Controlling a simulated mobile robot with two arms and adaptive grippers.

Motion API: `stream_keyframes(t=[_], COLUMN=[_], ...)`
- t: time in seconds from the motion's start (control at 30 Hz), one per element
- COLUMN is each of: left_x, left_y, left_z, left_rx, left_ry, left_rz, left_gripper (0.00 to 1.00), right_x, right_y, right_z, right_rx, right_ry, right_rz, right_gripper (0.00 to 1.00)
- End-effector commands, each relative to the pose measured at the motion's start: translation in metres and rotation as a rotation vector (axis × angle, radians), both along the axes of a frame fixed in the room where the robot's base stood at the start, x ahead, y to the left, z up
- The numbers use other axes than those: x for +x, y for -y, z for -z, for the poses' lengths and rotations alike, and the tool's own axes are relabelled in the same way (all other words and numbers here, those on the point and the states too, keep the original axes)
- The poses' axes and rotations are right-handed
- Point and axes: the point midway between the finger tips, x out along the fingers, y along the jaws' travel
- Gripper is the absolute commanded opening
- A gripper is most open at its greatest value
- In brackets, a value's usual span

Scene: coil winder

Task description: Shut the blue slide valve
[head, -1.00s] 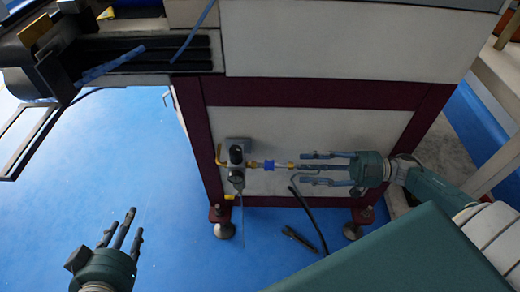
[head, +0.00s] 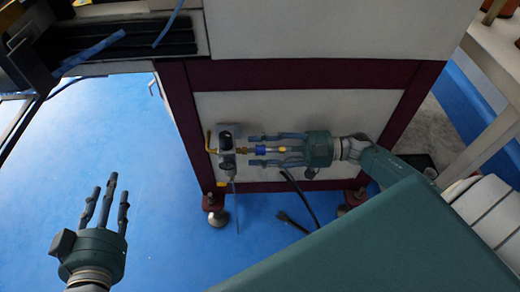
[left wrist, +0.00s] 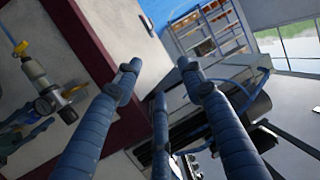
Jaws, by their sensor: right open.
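The blue slide valve (head: 263,150) sits on the brass line to the right of the air regulator (head: 227,150), low on the machine's front panel. My right gripper (head: 253,149) is open and comes from the right, with its fingers above and below the valve. I cannot tell whether they touch it. My left gripper (head: 108,188) is open and empty over the blue floor, well to the left of the valve. In the left wrist view its spread fingers (left wrist: 155,85) have nothing between them; the regulator (left wrist: 38,82) shows at the left, and I cannot make out the valve.
The machine's dark red frame (head: 175,110) surrounds the white panel. A black hose (head: 300,195) hangs below my right gripper. A dark object (head: 292,222) lies on the floor under it. A table (head: 490,110) stands at the right. The blue floor at the left is clear.

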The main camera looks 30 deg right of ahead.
Motion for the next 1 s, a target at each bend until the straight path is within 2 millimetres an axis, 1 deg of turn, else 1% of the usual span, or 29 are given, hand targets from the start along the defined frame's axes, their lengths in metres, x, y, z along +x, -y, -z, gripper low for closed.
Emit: stream_keyframes(t=[0.13,0.17,0.2,0.27,0.3,0.37,0.6,0.63,0.7,0.8,0.9,1.0], left_x=[0.000,0.000,0.000,0.000,0.000,0.000,0.000,-0.002,-0.009,-0.018,-0.024,-0.026], left_y=[0.000,0.000,0.000,0.000,0.000,0.000,0.000,-0.001,-0.004,-0.009,-0.012,-0.013], left_z=[0.000,0.000,0.000,0.000,0.000,0.000,0.000,0.004,0.019,0.035,0.045,0.049], left_rx=[0.000,0.000,0.000,0.000,0.000,0.000,0.002,0.006,0.021,0.039,0.051,0.054], left_ry=[0.000,0.000,0.000,0.000,0.000,0.000,-0.007,-0.024,-0.091,-0.166,-0.213,-0.229], left_rz=[0.000,0.000,0.000,0.000,0.000,0.000,-0.001,-0.001,-0.005,-0.010,-0.013,-0.015], left_gripper=[0.40,0.40,0.40,0.40,0.40,0.40,0.40,0.40,0.40,0.40,0.40,0.40], right_x=[0.000,0.000,0.000,0.000,0.000,0.000,-0.002,-0.002,-0.005,-0.009,-0.011,-0.012], right_y=[0.000,0.000,0.000,0.000,0.000,0.000,0.002,0.004,0.009,0.017,0.021,0.023], right_z=[0.000,0.000,0.000,0.000,0.000,0.000,0.000,0.000,0.000,0.001,0.001,0.002], right_rx=[0.000,0.000,0.000,0.000,0.001,0.000,-0.001,-0.001,-0.002,-0.002,-0.003,-0.002], right_ry=[0.000,0.000,0.000,0.000,0.000,-0.001,-0.003,-0.004,-0.005,-0.007,-0.005,-0.005], right_rz=[0.000,0.000,0.000,0.000,0.000,0.000,-0.001,-0.001,-0.001,0.000,0.000,0.000], right_gripper=[0.42,0.40,0.32,0.20,0.12,0.00,0.00,0.00,0.00,0.00,0.00,0.00])
